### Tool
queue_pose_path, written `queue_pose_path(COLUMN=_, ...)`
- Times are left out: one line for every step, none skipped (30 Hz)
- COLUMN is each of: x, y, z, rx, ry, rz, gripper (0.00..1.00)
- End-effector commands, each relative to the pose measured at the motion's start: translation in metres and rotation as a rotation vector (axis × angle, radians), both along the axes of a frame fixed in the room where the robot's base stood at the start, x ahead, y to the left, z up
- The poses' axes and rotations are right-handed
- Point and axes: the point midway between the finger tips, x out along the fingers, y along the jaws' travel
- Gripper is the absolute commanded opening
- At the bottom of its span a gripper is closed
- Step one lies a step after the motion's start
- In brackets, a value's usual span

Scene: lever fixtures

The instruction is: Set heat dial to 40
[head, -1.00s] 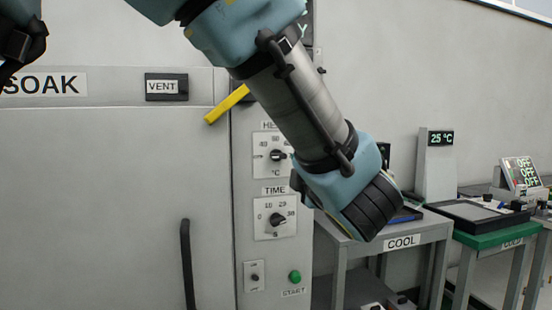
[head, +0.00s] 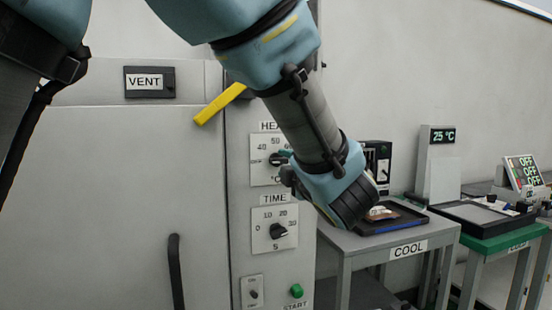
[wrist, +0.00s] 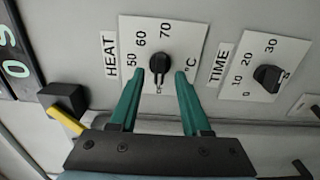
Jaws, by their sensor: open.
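The heat dial (head: 277,159) is a black knob on a white plate, under a HEAT label on the grey oven panel. In the wrist view the dial (wrist: 160,64) lies between the fingertips, with 50, 60 and 70 readable around it. Its pointer faces down there, towards a small mark I cannot read clearly; in the head view it faces left. The 40 mark shows at the plate's upper left in the head view. My gripper (wrist: 159,77) has teal fingers, open on both sides of the knob. I cannot tell whether they touch it. In the head view my wrist hides most of the fingers.
The time dial (head: 279,231) sits below the heat dial. A green start button (head: 296,290) and a small switch (head: 253,293) are lower still. A yellow lever (head: 219,104) sticks out at upper left. A COOL table (head: 408,249) with a tray stands to the right.

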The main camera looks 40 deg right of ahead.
Motion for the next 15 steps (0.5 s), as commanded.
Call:
queue_pose_path(x=0.007, y=-0.003, z=0.002, rx=0.002, ry=-0.002, rz=0.001, gripper=0.47)
queue_pose_path(x=0.011, y=-0.004, z=0.002, rx=0.0, ry=-0.002, rz=0.001, gripper=0.47)
queue_pose_path(x=0.015, y=-0.006, z=0.001, rx=0.002, ry=-0.001, rz=0.001, gripper=0.47)
queue_pose_path(x=0.018, y=-0.007, z=0.001, rx=0.001, ry=0.0, rz=0.0, gripper=0.47)
queue_pose_path(x=0.02, y=-0.008, z=0.001, rx=0.001, ry=0.0, rz=0.0, gripper=0.47)
queue_pose_path(x=0.023, y=-0.009, z=0.001, rx=0.001, ry=-0.001, rz=0.0, gripper=0.47)
queue_pose_path(x=0.024, y=-0.009, z=0.001, rx=0.0, ry=-0.001, rz=0.0, gripper=0.47)
queue_pose_path(x=0.026, y=-0.01, z=0.001, rx=0.0, ry=-0.001, rz=0.0, gripper=0.47)
queue_pose_path(x=0.027, y=-0.01, z=0.001, rx=0.0, ry=-0.001, rz=0.0, gripper=0.47)
queue_pose_path(x=0.027, y=-0.011, z=0.001, rx=0.0, ry=-0.001, rz=-0.001, gripper=0.47)
queue_pose_path(x=0.028, y=-0.011, z=0.0, rx=0.0, ry=-0.001, rz=-0.001, gripper=0.47)
queue_pose_path(x=0.028, y=-0.011, z=0.0, rx=0.0, ry=0.0, rz=-0.001, gripper=0.47)
queue_pose_path(x=0.028, y=-0.011, z=0.0, rx=0.0, ry=0.0, rz=-0.001, gripper=0.47)
queue_pose_path(x=0.028, y=-0.011, z=0.0, rx=0.0, ry=0.0, rz=-0.001, gripper=0.47)
queue_pose_path(x=0.028, y=-0.011, z=0.0, rx=0.0, ry=0.0, rz=-0.001, gripper=0.47)
